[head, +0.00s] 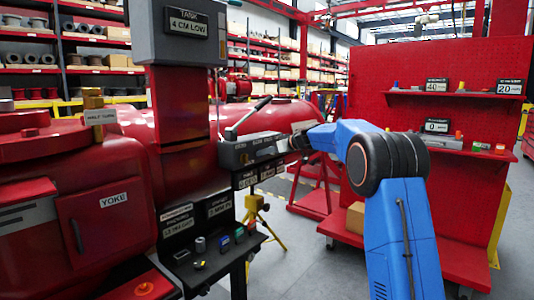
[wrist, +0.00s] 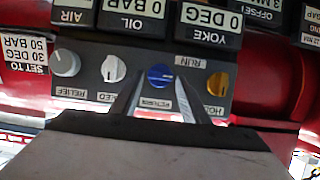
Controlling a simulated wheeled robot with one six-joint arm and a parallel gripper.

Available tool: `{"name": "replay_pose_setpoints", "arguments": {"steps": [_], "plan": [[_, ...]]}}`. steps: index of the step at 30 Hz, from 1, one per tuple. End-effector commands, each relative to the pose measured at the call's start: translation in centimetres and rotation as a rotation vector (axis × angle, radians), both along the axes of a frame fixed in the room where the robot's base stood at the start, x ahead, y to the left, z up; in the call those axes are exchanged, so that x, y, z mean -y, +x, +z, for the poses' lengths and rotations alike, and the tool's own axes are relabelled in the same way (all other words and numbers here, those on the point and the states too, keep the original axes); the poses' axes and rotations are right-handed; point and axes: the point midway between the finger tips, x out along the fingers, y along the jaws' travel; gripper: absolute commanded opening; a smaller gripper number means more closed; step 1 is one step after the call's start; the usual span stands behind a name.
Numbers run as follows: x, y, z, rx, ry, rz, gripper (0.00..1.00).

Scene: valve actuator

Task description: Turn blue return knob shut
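The blue return knob (wrist: 160,76) is on a dark control panel, above an upside-down RETURN label in the wrist view. A pale line on the knob runs roughly across the picture. My gripper (wrist: 160,88) is open, with its two fingers pointing at the panel. The fingertips show on either side of the blue knob; I cannot tell whether they touch it. In the head view my gripper (head: 302,136) is at the right end of the control panel (head: 250,151), and the knob cannot be made out there.
A grey relief knob (wrist: 66,63) and a white knob (wrist: 113,68) sit left of the blue one; a yellow knob (wrist: 217,83) sits close on the right. Display boxes line the panel's edge. A red pegboard stand (head: 440,190) stands right of my arm.

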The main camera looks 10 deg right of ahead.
Motion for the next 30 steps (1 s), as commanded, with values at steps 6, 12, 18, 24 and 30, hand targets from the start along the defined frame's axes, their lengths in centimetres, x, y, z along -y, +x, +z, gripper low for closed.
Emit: {"name": "replay_pose_setpoints", "arguments": {"steps": [6, 12, 18, 24, 30], "plan": [[0.01, -0.01, 0.01, 0.000, 0.000, 0.000, 0.10], [0.10, 0.04, -0.02, -0.013, 0.016, -0.001, 0.10], [0.29, 0.17, -0.02, -0.066, 0.082, -0.001, 0.10], [0.47, 0.36, -0.12, -0.164, 0.204, 0.000, 0.10], [0.79, 0.56, -0.27, -0.283, 0.351, -0.002, 0.10]]}}
